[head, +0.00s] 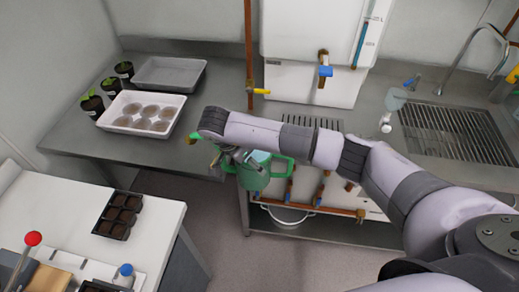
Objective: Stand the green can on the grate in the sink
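The green can (253,177) is a watering can with a loop handle on its right side and a pale top. It appears to hang upright in the air in front of the counter's front edge. My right gripper (229,157) is at the can's upper left and looks shut on it; the fingertips are partly hidden. The grate (455,133) is a dark slatted panel in the sink at the right, under a curved tap (462,50). The can is well to the left of it. My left gripper is not in view.
A white tank with a blue-handled tap (325,71) stands at the back, above a smaller grate (312,122). A cup (395,98) and a small white item (386,123) stand left of the sink. A white tray (142,113) of round dishes and several potted plants occupy the left counter.

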